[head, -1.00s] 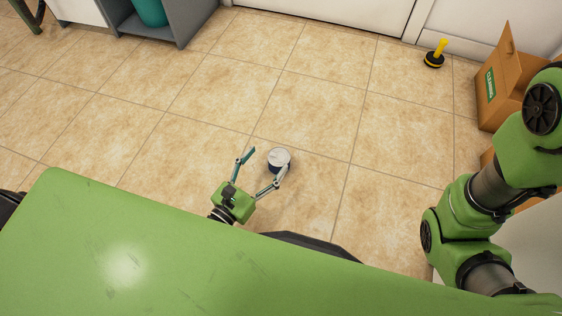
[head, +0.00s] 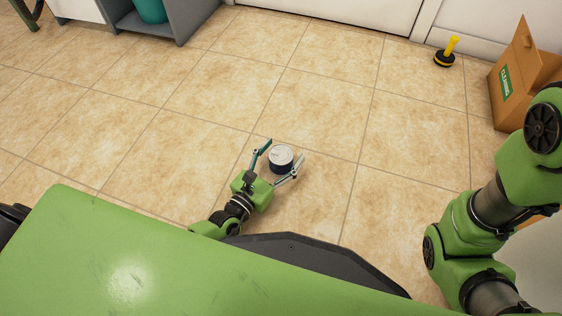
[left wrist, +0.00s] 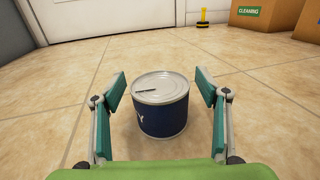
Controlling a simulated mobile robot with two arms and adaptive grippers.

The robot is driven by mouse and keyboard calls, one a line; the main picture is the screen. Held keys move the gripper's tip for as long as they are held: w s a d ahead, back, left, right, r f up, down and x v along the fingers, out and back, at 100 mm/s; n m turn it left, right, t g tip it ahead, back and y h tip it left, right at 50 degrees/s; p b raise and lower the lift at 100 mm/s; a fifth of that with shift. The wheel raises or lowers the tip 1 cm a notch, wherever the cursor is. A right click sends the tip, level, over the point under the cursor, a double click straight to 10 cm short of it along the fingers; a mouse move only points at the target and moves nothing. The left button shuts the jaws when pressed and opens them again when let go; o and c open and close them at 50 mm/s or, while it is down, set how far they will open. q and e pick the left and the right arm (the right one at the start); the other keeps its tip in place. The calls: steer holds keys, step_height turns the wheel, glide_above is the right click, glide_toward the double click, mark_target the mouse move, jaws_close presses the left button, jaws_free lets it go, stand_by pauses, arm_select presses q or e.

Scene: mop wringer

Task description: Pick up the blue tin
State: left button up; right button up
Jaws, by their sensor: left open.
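The blue tin (head: 281,158) stands upright on the tiled floor, with a pale metal lid and a dark blue side. In the left wrist view the tin (left wrist: 160,104) sits between the two fingers, with a gap on each side. My left gripper (head: 277,165) is open and low over the floor, its fingers reaching either side of the tin; it also shows in the left wrist view (left wrist: 164,104). My right arm stands at the right of the head view, but its gripper is out of sight.
A cardboard box (head: 516,80) marked "CLEANING" stands at the right. A yellow and black plunger-like item (head: 446,52) stands near the back wall. A grey shelf unit (head: 180,22) with a teal container (head: 151,10) is at the back left. The floor around the tin is clear.

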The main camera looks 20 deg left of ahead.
arm_select(q)
steer(key=c, duration=1.4)
steer(key=shift+r, duration=0.1)
